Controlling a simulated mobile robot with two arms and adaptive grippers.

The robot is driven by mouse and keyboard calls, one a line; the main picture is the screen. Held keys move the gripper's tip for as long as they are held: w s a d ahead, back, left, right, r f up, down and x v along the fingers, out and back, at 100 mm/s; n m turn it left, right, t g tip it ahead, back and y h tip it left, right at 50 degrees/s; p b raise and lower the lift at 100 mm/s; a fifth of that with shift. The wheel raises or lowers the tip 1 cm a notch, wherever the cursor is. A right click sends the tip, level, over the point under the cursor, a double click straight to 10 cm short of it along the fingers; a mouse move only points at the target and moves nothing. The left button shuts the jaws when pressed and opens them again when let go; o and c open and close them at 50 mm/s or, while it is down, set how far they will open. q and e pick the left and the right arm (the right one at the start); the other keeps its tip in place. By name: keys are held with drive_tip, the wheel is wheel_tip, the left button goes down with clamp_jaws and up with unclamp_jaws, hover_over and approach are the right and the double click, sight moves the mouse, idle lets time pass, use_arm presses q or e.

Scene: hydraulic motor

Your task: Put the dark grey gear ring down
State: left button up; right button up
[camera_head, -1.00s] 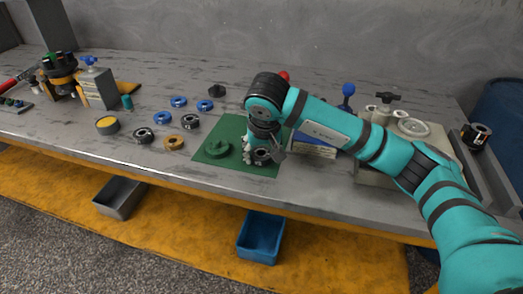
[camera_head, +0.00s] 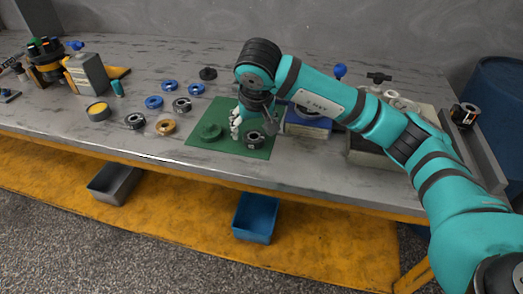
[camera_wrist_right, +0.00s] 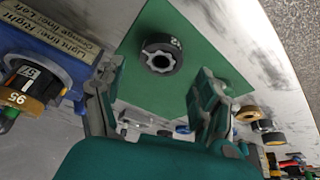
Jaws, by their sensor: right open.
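The dark grey gear ring (camera_head: 255,140) lies flat on the green mat (camera_head: 220,113), near its right side. It also shows in the right wrist view (camera_wrist_right: 161,57), with a toothed hole and a small white mark on its side. My right gripper (camera_head: 250,124) is above the mat, just behind and over the ring. In the right wrist view my right gripper (camera_wrist_right: 158,78) has its fingers spread wide, with the ring beyond the fingertips and clear of both. My left gripper is not in view.
A green round part (camera_head: 209,131) lies on the mat left of the ring. Several blue, grey and orange rings (camera_head: 165,127) lie further left. A blue labelled box (camera_head: 307,123) stands close on the right. Bare bench lies in front of the mat.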

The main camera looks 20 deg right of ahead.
drive_tip(key=v, duration=0.2)
drive_tip(key=shift+r, duration=0.45)
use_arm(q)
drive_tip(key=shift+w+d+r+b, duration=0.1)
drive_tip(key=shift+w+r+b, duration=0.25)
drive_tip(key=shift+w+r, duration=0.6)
use_arm(e)
drive_tip(key=s+a, duration=0.2)
drive_tip(key=s, duration=1)
drive_tip(key=shift+a, duration=0.25)
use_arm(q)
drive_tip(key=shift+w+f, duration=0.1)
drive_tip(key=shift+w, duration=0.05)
